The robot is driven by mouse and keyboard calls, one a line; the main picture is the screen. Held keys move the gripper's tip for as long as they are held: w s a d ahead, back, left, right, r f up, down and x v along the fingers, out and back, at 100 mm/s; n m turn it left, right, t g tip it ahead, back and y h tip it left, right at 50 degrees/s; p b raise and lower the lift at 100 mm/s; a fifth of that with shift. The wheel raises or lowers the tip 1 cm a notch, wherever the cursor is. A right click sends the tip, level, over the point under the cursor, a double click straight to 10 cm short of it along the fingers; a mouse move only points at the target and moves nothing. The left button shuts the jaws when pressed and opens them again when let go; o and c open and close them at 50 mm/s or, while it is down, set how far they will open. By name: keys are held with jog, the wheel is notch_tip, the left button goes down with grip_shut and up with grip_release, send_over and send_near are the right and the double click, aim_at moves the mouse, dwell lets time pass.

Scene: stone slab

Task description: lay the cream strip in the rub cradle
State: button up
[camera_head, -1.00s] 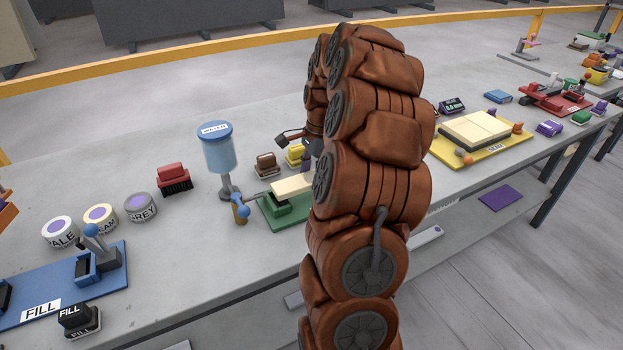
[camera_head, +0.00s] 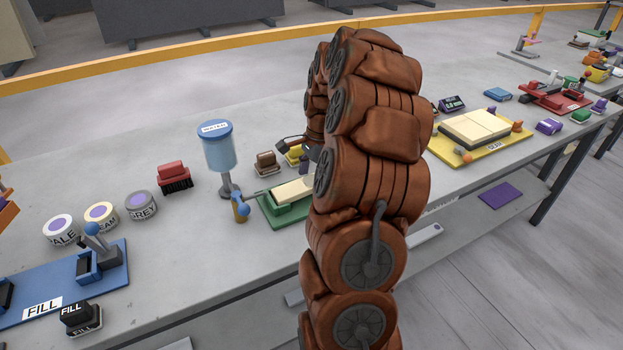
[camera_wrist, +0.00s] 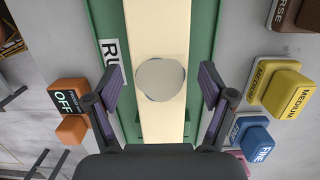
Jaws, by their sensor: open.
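The cream strip (camera_head: 292,191) lies along the green rub cradle (camera_head: 270,210), low between its sides. My arm hides its right end in the head view. In the wrist view the strip (camera_wrist: 152,30) runs lengthwise down the green cradle (camera_wrist: 203,28), with green showing on both sides. A pale round disc (camera_wrist: 160,79) shows over the middle of the strip; I cannot tell what it is. My gripper (camera_wrist: 162,86) is open above the strip, one finger on each side and apart from it.
Yellow MEDIUM (camera_wrist: 290,94) and blue FINE (camera_wrist: 252,140) blocks stand right of the cradle in the wrist view, an orange OFF block (camera_wrist: 68,110) left. A water dispenser (camera_head: 220,155) stands left of the cradle in the head view.

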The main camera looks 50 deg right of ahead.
notch_tip(320, 180, up, 12)
jog(key=d+b, duration=0.1)
jog(key=b, duration=0.1)
jog(key=shift+s+d+f, duration=0.15)
jog(key=shift+s+d, duration=0.1)
jog(key=shift+d, duration=0.1)
jog(key=s+a+n+g, duration=0.15)
jog(key=a+n, duration=0.35)
jog(key=a, duration=0.6)
jog(key=s+a+n, duration=0.3)
jog(key=a+n, duration=0.2)
jog(key=a, duration=0.6)
jog(key=s+a+f+n+h, duration=0.1)
jog(key=s+a+f+n, duration=0.3)
jog(key=s, duration=0.5)
jog(key=s+a+f+n, duration=0.4)
jog(key=s+a+n, duration=0.3)
jog(key=s+a, duration=0.1)
jog(key=shift+s+n+g+h, duration=0.4)
jog(key=shift+s+g, duration=0.05)
jog(key=shift+s, duration=0.4)
jog(key=shift+a, duration=0.1)
